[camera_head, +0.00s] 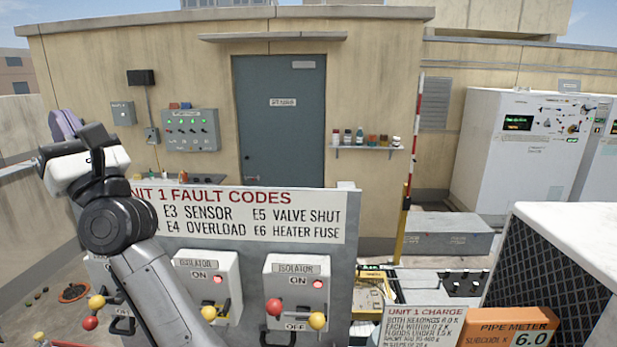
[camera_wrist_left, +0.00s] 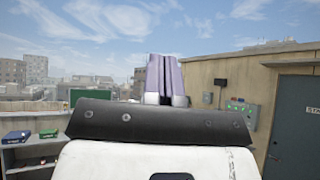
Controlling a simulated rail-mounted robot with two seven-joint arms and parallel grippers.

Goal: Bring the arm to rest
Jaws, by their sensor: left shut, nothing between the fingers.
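My left arm rises from the bottom left of the head view, in front of the fault codes board. My left gripper (camera_head: 64,124) is raised at the upper left, with its purple fingers pointing up. In the left wrist view the fingers (camera_wrist_left: 165,76) stand together against the sky. The gripper is shut and empty, and nothing touches its fingertips. My right gripper is not in view.
The fault codes board (camera_head: 250,212) stands close in front, partly hidden by my left arm. Below it are isolator boxes (camera_head: 297,277) with ball-ended levers. A pipe meter (camera_head: 508,330) and charge sign (camera_head: 420,326) are at lower right. Open air surrounds the raised fingers.

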